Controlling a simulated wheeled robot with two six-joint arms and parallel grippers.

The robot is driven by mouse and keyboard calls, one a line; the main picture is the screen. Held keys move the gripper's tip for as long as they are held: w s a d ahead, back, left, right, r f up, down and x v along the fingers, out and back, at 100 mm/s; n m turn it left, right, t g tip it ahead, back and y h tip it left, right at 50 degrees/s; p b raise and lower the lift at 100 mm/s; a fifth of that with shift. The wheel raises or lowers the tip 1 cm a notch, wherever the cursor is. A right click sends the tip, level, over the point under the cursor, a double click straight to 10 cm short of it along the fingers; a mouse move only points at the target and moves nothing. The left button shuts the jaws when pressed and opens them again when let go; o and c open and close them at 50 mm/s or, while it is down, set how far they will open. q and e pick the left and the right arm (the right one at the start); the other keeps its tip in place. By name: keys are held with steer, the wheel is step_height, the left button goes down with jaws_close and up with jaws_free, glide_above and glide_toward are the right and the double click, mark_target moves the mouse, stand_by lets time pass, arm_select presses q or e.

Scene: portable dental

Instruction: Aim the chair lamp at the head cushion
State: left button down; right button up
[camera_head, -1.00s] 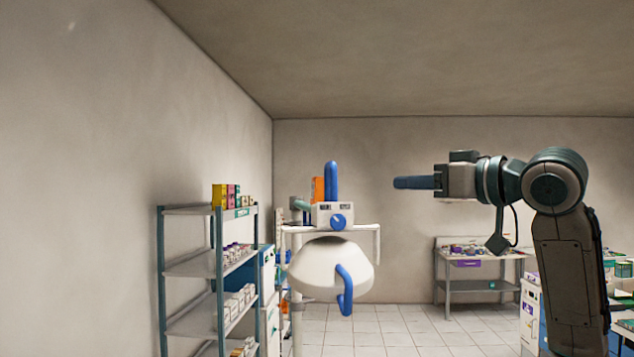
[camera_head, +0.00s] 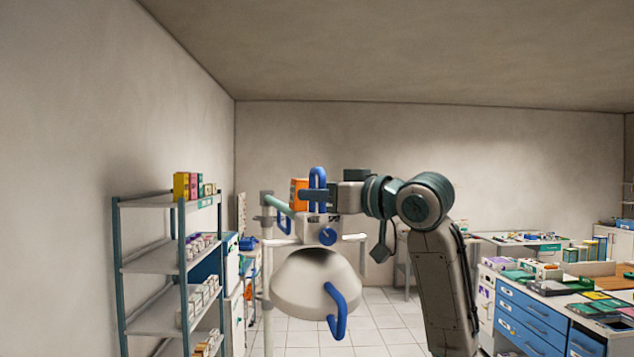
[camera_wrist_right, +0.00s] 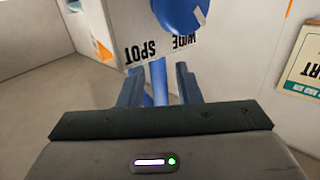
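The chair lamp has a white dome (camera_head: 300,288) with a blue handle (camera_head: 342,310) in front and a white control box (camera_head: 308,228) above, with a blue dial (camera_head: 327,236). A blue upright loop handle (camera_head: 317,174) stands on top of the box. My right gripper (camera_head: 310,195) reaches in from the right at this upper handle. In the right wrist view, its two fingers (camera_wrist_right: 159,85) are apart, one on each side of the blue bar, with gaps visible. The words "WIDE" and "SPOT" show just beyond. The head cushion and my left gripper are not in view.
A teal-framed shelf (camera_head: 165,267) with boxes and bottles stands at the left wall. A blue-drawered cabinet (camera_head: 535,317) with a cluttered top is at the right. An orange box (camera_head: 299,194) shows behind the lamp. Tiled floor is open behind the lamp.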

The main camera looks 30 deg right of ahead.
steer(key=shift+s+d+r, duration=0.15)
steer(key=shift+s+r, duration=0.05)
steer(key=shift+s, duration=0.3)
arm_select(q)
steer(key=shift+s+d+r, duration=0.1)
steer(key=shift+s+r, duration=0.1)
arm_select(e)
steer(key=shift+w, duration=0.3)
jaws_close()
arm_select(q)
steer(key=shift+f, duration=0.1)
arm_select(e)
steer(key=shift+f, duration=0.1)
